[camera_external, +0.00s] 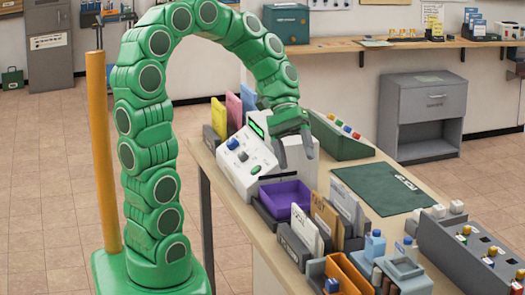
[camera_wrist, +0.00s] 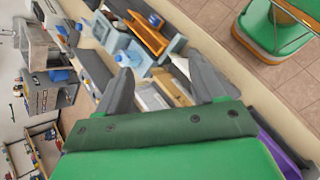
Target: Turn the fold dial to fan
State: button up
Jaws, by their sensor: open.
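A white machine with a sloped control panel (camera_external: 247,160) stands on the table in the external view. The panel carries a small green display (camera_external: 257,129), a blue knob (camera_external: 233,144) and smaller controls, including a red one. The labels are too small to read, so I cannot tell which control is the fold dial. My gripper (camera_external: 295,148) is open and empty, fingers pointing down, above and right of the panel, apart from the knob. In the wrist view my gripper (camera_wrist: 156,72) shows two spread fingers with nothing between them. The panel is not visible there.
A purple tray (camera_external: 286,196) and upright card sorters (camera_external: 299,243) stand in front of the machine. A green sloped box (camera_external: 340,136) with coloured buttons stands behind my gripper. A dark green mat (camera_external: 384,188) lies to the right, mostly bare. An orange tray (camera_wrist: 150,37) shows in the wrist view.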

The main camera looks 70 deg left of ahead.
aim_at(229, 142)
jog(key=w+a+n+t+h, duration=0.3)
jog(key=w+a+n+t, duration=0.25)
jog(key=w+a, duration=0.55)
jog(key=a+f+n+t, duration=0.2)
jog(key=a+n+t, duration=0.15)
jog(key=a, duration=0.55)
jog(key=a+f+n+t, duration=0.2)
jog(key=a+n, duration=0.2)
jog(key=a, duration=0.6)
jog(key=s+a+f+n+t+y, duration=0.1)
jog(key=s+a+f+n, duration=0.1)
jog(key=a, duration=0.4)
jog(key=s+a+f+n+t+y, duration=0.2)
jog(key=s+a+n, duration=0.1)
jog(key=a, duration=0.3)
jog(key=s+a+f+n+t+y, duration=0.1)
jog(key=s+a+f+n+t, duration=0.1)
jog(key=a, duration=0.3)
jog(key=shift+s+a+f+n+y, duration=0.15)
jog(key=shift+a+f+n+y, duration=0.25)
jog(key=shift+f+n, duration=0.15)
jog(key=s+a+f+n+t+y, duration=0.2)
jog(key=s+a+f+n+y, duration=0.6)
jog(key=s+a, duration=0.4)
jog(key=shift+m+h, duration=0.35)
jog(key=shift+h, duration=0.15)
jog(key=shift+w+a+f, duration=0.1)
jog(key=shift+w, duration=1.85)
jog(key=shift+w+a+f, duration=0.1)
jog(key=shift+w, duration=1.8)
